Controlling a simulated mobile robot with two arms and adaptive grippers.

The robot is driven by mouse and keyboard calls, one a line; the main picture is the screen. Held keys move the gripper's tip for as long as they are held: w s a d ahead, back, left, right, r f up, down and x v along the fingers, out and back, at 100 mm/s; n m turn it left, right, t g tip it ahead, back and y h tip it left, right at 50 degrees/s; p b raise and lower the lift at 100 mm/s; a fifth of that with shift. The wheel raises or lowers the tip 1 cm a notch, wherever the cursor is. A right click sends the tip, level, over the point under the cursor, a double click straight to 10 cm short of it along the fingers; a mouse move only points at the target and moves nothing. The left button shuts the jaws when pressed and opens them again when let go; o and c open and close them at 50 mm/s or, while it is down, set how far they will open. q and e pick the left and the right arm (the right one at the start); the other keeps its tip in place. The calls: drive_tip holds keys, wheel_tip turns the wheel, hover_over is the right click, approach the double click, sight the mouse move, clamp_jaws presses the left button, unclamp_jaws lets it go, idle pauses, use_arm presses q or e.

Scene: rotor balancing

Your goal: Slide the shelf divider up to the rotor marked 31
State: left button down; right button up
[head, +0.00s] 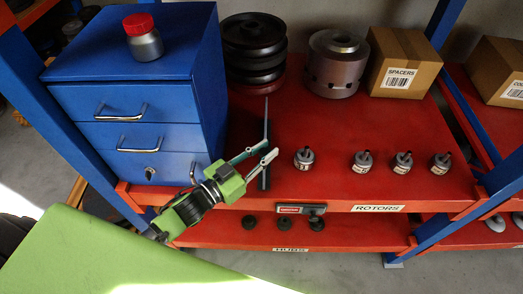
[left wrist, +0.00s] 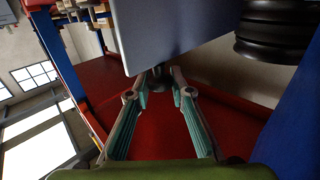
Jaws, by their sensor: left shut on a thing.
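The shelf divider (head: 266,128) is a thin dark upright plate on the red shelf, seen nearly edge-on, right of the blue cabinet. In the left wrist view it is a large grey plate (left wrist: 170,35). My left gripper (head: 271,149) is at its front end, shut on the divider, with a small dark part between the fingertips (left wrist: 160,82). Several small grey rotors stand right of it: the nearest (head: 304,158), apart from the divider by a gap, then others (head: 362,161), (head: 402,162), (head: 441,163). Their marks are too small to read. My right gripper is out of view.
The blue drawer cabinet (head: 135,95) stands left, a red-capped jar (head: 144,42) on top. Black discs (head: 254,45), a grey drum (head: 336,65) and a SPACERS box (head: 403,62) stand behind. Bare shelf lies between divider and nearest rotor. Dark hubs (head: 283,223) sit below.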

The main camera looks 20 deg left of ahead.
use_arm(q)
drive_tip(key=w+d, duration=0.2)
drive_tip(key=d, duration=0.5)
drive_tip(key=shift+d, duration=0.1)
drive_tip(key=c, duration=1.8)
unclamp_jaws()
drive_tip(key=shift+c, duration=0.2)
drive_tip(key=v, duration=1.2)
